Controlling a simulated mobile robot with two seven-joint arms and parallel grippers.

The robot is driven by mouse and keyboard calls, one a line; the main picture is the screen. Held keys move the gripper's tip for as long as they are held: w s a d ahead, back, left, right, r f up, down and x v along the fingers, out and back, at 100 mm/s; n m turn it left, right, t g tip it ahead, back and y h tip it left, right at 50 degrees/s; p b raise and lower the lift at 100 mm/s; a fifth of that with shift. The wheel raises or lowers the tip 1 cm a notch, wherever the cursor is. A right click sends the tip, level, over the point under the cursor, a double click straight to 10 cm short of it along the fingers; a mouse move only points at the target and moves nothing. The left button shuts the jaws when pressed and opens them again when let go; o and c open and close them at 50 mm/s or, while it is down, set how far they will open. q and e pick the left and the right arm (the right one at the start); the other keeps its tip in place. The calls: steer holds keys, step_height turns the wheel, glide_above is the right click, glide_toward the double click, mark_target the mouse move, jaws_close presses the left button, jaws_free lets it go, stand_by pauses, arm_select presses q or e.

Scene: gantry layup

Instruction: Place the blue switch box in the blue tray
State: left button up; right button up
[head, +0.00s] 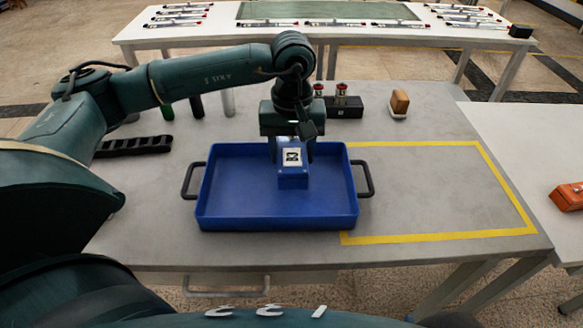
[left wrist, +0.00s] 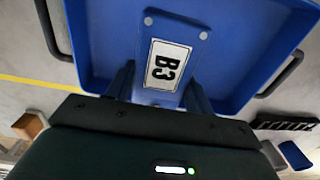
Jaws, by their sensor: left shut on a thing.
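The blue switch box (head: 293,182) has a white label with a black mark on its top. In the left wrist view the label on the box (left wrist: 166,98) reads B3. My left gripper (head: 290,150) points down and is shut on the box, with a finger on either side. The blue tray (head: 230,222) lies on the grey table with a black handle at each end. The box is within the tray's outline, right of its middle. I cannot tell whether it touches the tray floor. My right gripper is not in view.
A yellow-taped rectangle (head: 440,238) right of the tray is empty. Behind are a black block with red-topped parts (head: 345,107), a brown-and-white block (head: 398,104) and upright cylinders (head: 228,103). A black rack (head: 133,146) lies left. An orange case (head: 568,196) sits on the right table.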

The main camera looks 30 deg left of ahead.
mark_target(293, 149)
arm_select(q)
steer(key=shift+f, duration=2.6)
steer(key=o, duration=1.1)
steer(key=shift+c, duration=0.2)
steer(key=shift+r, duration=0.1)
step_height(293, 149, up, 12)
steer(key=shift+r, duration=0.1)
